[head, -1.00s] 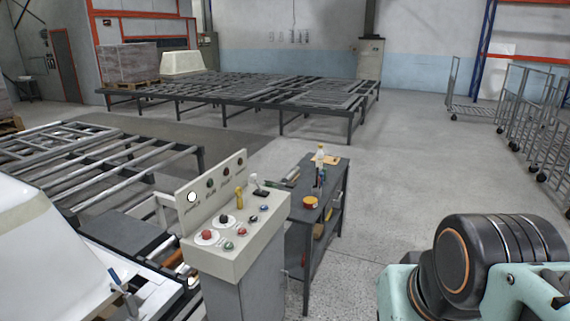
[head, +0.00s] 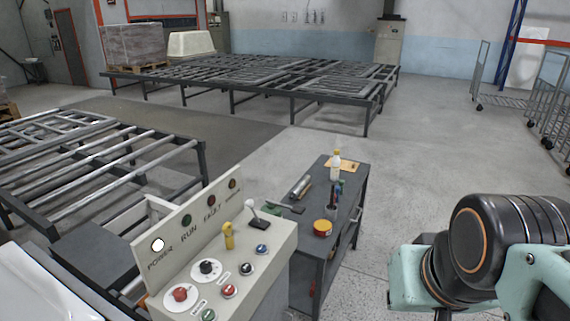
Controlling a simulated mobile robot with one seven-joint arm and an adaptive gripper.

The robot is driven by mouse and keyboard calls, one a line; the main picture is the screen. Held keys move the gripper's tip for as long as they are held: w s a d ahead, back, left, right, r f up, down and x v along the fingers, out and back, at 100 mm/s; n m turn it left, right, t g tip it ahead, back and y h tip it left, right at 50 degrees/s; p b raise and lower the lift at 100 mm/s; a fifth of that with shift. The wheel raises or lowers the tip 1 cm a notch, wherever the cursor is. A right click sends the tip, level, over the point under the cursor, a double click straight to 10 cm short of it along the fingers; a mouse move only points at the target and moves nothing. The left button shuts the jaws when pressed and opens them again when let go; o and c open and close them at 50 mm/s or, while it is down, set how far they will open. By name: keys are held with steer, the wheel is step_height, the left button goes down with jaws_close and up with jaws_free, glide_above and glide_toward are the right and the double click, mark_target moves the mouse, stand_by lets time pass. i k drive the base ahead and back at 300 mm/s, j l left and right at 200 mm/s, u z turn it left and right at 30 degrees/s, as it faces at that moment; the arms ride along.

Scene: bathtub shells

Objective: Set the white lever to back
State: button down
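The white lever (head: 250,206) stands on the top of the control panel (head: 245,262), near its far right end. It has a pale knob on a thin stem rising from a dark base, and it looks slightly tilted. A yellow lever (head: 229,236) stands just in front of it on the same panel. My arm shows at the lower right of the head view, right of the panel and apart from it. My gripper is outside the view.
A dark tool cart (head: 325,225) with a bottle, tape and tools stands close right of the panel. A roller conveyor (head: 100,165) lies left. Red knob (head: 180,294), black knob (head: 207,268) and several buttons share the panel. Open floor lies behind the cart.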

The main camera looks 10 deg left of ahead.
mark_target(248, 202)
steer(key=i+u, duration=0.2)
steer(key=i, duration=0.35)
steer(key=i+l+u, duration=0.15)
steer(key=i, duration=0.4)
steer(key=i+l+u, duration=0.45)
steer(key=l, duration=0.3)
steer(key=j+z, duration=0.1)
steer(key=j, duration=0.35)
